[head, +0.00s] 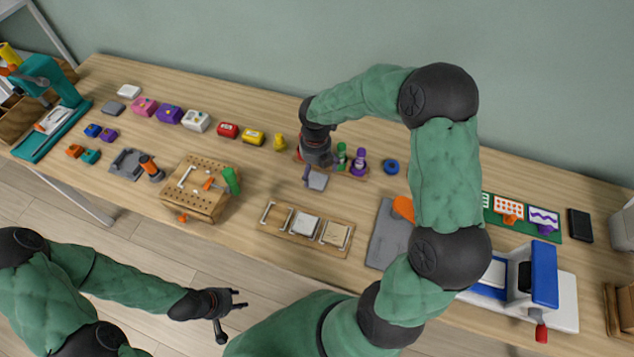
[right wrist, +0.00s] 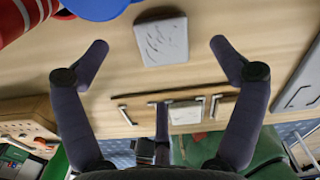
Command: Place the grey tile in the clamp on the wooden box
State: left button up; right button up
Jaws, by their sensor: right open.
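A small grey tile (head: 318,181) with faint scribbled marks lies on the table just below my right gripper (head: 315,170). In the right wrist view the tile (right wrist: 163,41) appears between the two spread fingertips, apart from both. My right gripper is open and empty. The wooden box (head: 193,207), with a perforated top, stands left of the middle. On it is a clamp with a green handle (head: 231,181), an orange part and a pale bar; how far its jaws are open is too small to tell. My left gripper (head: 236,312) is open and empty in front of the table.
A wooden tray (head: 271,236) with metal bars and two pale tiles lies right of the box. A rack (head: 345,176) with green and purple items stands beside the right gripper. A grey plate (head: 386,240) lies farther right. Several coloured blocks line the back left.

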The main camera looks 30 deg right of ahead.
aim_at(317, 180)
notch_tip(317, 180, down, 5)
jog(key=shift+s+d+b, duration=0.15)
jog(key=shift+b, duration=1.1)
jog(key=shift+r, duration=0.1)
jog(key=c, duration=1.3)
